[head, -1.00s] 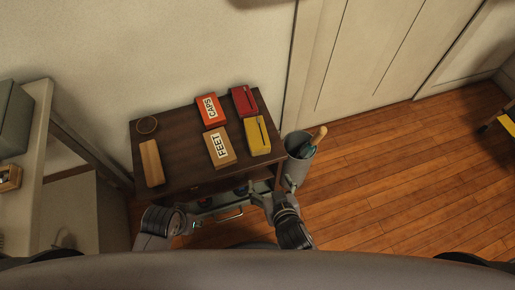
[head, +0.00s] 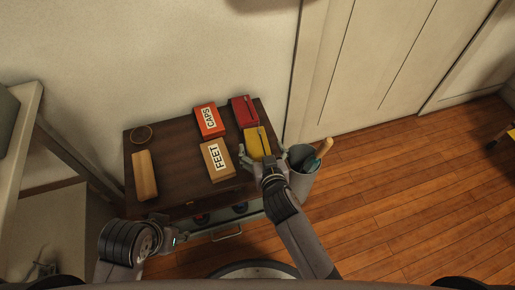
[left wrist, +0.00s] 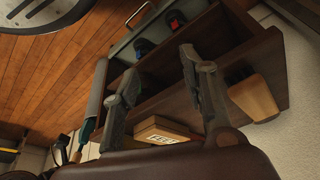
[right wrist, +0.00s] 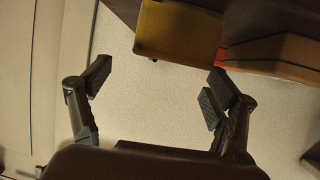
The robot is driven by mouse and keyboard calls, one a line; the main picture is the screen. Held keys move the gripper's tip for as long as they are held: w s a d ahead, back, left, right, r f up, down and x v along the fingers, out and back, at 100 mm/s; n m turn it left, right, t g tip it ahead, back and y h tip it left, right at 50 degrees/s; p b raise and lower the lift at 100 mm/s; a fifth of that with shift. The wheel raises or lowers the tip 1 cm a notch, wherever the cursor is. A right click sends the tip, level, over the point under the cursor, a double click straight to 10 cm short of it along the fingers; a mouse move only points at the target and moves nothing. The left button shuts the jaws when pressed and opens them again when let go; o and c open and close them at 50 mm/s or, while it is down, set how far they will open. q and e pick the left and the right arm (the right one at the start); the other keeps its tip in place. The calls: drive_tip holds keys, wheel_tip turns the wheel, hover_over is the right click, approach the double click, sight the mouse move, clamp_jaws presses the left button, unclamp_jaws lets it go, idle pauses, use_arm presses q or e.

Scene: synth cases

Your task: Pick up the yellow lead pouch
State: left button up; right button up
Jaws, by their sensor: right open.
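The yellow pouch (head: 256,141) lies near the right front corner of a dark wooden cabinet top. My right gripper (head: 264,158) is open at that corner, with its fingers on either side of the pouch's near end. In the right wrist view the pouch (right wrist: 178,32) shows beyond the open fingers (right wrist: 157,82), nearer the right one, with nothing between them. I cannot tell whether a finger touches it. My left gripper (left wrist: 160,65) is open and empty, low in front of the cabinet.
A tan FEET box (head: 217,160) sits just left of the pouch. A red pouch (head: 243,111) and an orange CAPS box (head: 209,121) lie behind. A grey bin (head: 301,183) stands right of the cabinet.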

sight(257, 141)
drive_tip(key=shift+w+a+f, duration=0.15)
drive_tip(key=shift+w+f, duration=0.15)
drive_tip(key=shift+w, duration=0.2)
drive_tip(key=b+x, duration=0.2)
drive_tip(key=x, duration=0.2)
drive_tip(key=shift+s+a, duration=0.1)
drive_tip(key=shift+a, duration=0.05)
drive_tip(key=shift+f, duration=0.1)
use_arm(q)
drive_tip(key=w+d+r+t+h, duration=0.1)
drive_tip(key=w+d+t, duration=0.1)
drive_tip(key=w+t, duration=0.2)
drive_tip(key=shift+w+d+r, duration=0.15)
drive_tip(key=shift+w+r, duration=0.25)
drive_tip(key=shift+w, duration=1.3)
use_arm(e)
drive_tip(key=c, duration=1.3)
